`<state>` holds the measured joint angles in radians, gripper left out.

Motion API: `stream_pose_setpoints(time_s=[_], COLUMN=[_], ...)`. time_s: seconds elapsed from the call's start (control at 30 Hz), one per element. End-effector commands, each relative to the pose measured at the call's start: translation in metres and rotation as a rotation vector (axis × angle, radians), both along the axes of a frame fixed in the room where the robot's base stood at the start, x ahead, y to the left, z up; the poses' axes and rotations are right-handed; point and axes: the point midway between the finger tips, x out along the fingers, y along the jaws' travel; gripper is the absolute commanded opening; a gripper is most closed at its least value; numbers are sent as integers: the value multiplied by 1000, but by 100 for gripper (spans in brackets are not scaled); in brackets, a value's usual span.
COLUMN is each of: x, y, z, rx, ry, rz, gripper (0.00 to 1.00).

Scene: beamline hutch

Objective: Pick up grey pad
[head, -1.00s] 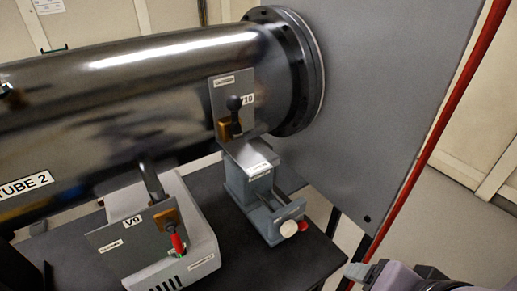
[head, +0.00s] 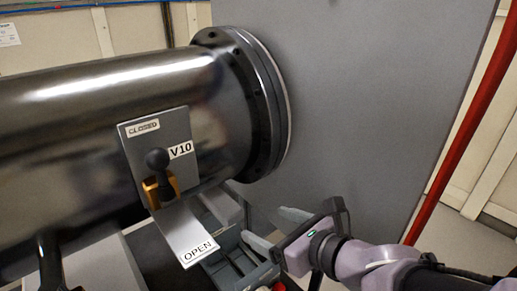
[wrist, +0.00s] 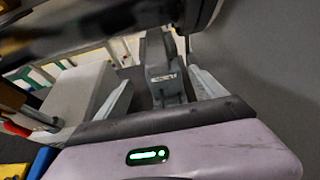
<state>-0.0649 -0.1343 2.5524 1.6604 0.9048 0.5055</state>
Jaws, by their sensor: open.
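I cannot single out a separate grey pad with certainty. A grey vise-like fixture (head: 236,258) stands below the V10 plate in the head view, partly hidden by the OPEN flap and my gripper. My gripper (head: 266,226) reaches in from the right beside this fixture, its fingers apart. In the wrist view my gripper (wrist: 160,82) is open, with pale grey fingers at either side. A grey upright part with a small white label (wrist: 164,78) shows between and beyond them. Nothing is seen held.
The large dark tube (head: 90,115) with its black flange (head: 255,105) lies above the fixture. The V10 valve plate (head: 136,142) and OPEN flap (head: 185,234) jut out close left of my gripper. A grey wall panel (head: 360,100) and red post (head: 460,140) stand at right.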

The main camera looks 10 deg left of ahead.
Motion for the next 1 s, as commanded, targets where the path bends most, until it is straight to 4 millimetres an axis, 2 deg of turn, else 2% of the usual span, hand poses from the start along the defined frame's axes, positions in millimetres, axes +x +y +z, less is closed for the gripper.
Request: stream_pose_setpoints(time_s=[0.1,0.17,0.33,0.57,0.77,0.9,1.0], x=[14,17,27,60,74,90,99], y=[19,23,33,71,89,112,121], z=[-7,1,-4,-40,-47,-55,-61], rx=[8,15,5,3,3,2,4], ry=[14,20,13,1,1,0,1], rz=[-3,6,-4,-2,-2,-2,-2], gripper=[80,80,80,80,80,80,80])
